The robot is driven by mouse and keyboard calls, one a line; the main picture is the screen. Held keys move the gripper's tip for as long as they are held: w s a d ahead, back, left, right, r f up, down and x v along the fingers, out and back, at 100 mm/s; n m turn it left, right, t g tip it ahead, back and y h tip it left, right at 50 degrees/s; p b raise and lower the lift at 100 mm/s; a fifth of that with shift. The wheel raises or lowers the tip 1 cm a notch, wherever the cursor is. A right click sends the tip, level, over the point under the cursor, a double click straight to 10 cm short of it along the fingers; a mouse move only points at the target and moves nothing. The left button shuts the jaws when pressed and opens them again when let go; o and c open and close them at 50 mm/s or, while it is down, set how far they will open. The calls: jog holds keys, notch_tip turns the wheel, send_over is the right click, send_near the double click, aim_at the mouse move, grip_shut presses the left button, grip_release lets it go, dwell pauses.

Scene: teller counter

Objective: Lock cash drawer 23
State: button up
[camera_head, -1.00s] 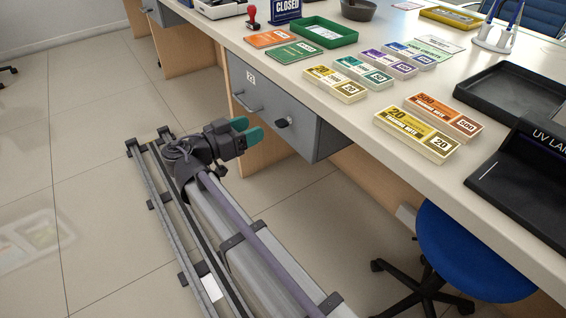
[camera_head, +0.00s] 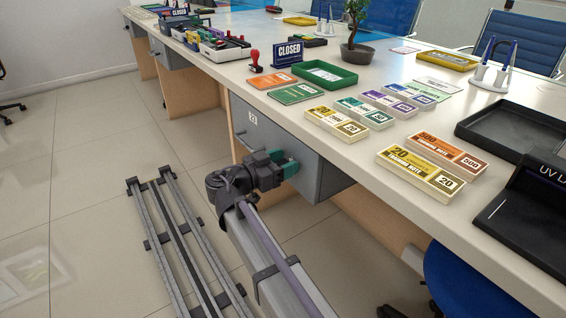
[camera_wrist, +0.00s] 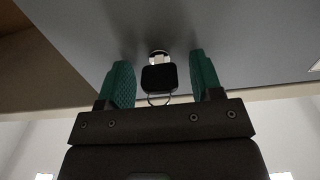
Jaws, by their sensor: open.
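Cash drawer 23 (camera_head: 254,135) is a grey metal unit under the counter, with a number label and a handle; its front looks closed. My gripper (camera_head: 286,165) is at the right part of the drawer front and hides the lock there in the head view. In the wrist view, a key with a black head (camera_wrist: 158,78) stands in a silver lock (camera_wrist: 158,54). A ring hangs below the key. The two green fingers of my gripper (camera_wrist: 160,84) are open, one on each side of the key head, with gaps between.
The counter (camera_head: 370,150) overhangs the drawer from above. Banknote bundles (camera_head: 420,170), a green tray (camera_head: 323,74) and a red stamp (camera_head: 255,60) lie on it. A blue stool (camera_head: 465,285) stands at the lower right.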

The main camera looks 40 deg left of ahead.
jog(key=shift+c, duration=0.2)
jog(key=c, duration=0.9)
jog(key=shift+n, duration=0.5)
jog(key=n, duration=0.3)
jog(key=shift+a+n, duration=0.1)
jog(key=shift+n, duration=0.3)
jog(key=n, duration=0.4)
jog(key=shift+f, duration=0.1)
jog(key=n, duration=0.5)
jog(key=shift+a, duration=0.1)
jog(key=n, duration=0.4)
jog(key=shift+f, duration=0.1)
